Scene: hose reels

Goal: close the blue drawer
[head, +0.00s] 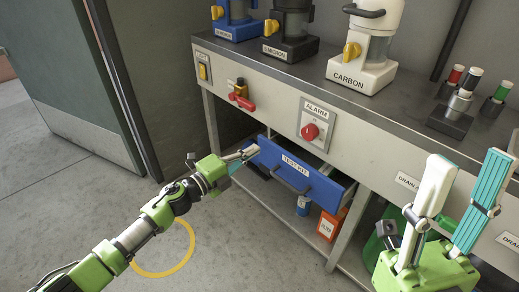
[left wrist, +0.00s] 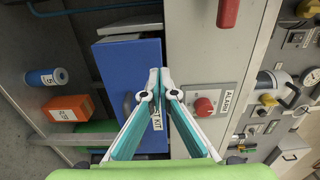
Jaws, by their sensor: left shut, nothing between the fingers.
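The blue drawer (head: 318,186), labelled TEST KIT, stands pulled out from under the bench, with a gap showing behind its front. Its dark bar handle (head: 291,181) is on the front face. My left gripper (head: 250,152) is shut and empty, with its tips at the upper left end of the drawer front. In the left wrist view the drawer front (left wrist: 128,80) is behind the closed fingertips (left wrist: 160,70); I cannot tell whether they touch it. My right gripper (head: 470,156) is open and empty at the right, in front of the bench.
The bench panel carries a red alarm knob (head: 310,132) and a red valve lever (head: 242,102). Canisters, including a white CARBON one (head: 364,50), stand on the bench top. A blue can (head: 303,205) and an orange box (head: 327,226) sit below.

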